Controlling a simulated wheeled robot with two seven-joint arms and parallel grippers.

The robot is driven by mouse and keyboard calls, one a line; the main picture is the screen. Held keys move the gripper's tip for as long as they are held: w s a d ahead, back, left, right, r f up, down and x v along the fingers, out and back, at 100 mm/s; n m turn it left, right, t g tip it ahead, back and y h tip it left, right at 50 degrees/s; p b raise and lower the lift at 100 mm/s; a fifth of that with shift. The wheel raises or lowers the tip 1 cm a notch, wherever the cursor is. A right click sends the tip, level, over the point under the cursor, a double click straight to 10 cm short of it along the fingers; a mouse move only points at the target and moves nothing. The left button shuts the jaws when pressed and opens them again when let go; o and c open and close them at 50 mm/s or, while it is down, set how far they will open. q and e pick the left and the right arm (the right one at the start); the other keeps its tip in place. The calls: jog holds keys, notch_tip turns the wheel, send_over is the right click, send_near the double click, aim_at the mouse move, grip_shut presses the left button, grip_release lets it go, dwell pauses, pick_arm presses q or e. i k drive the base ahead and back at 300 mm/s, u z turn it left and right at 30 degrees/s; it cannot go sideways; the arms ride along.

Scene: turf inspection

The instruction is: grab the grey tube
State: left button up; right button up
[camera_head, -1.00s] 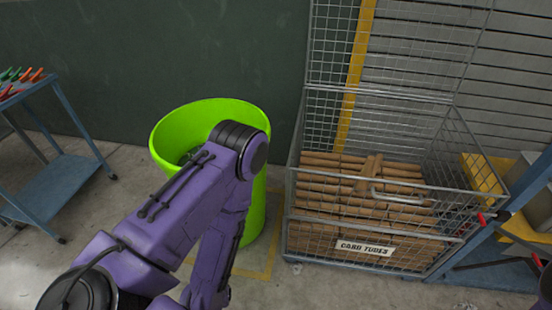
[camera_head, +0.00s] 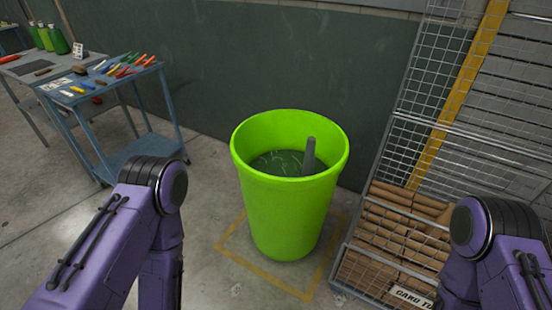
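A grey tube (camera_head: 309,156) stands slightly tilted inside a bright green bin (camera_head: 288,212). Its upper end sticks up near the bin's right rim, and its lower end is hidden among dark contents (camera_head: 277,163). My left arm comes in at the lower left and my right arm at the lower right, on either side of the bin and apart from it. Neither gripper shows in the head view; only purple arm links are visible.
A wire cage (camera_head: 390,235) of brown card tubes stands right of the bin. A blue trolley (camera_head: 145,150) with coloured tools stands at left, and a grey table (camera_head: 60,68) with green bottles lies beyond. A dark wall is behind. Yellow floor tape (camera_head: 262,277) surrounds the bin.

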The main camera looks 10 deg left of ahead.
aim_at(308, 170)
jog(key=u, duration=1.8)
jog(key=i, duration=1.75)
jog(key=z, duration=1.6)
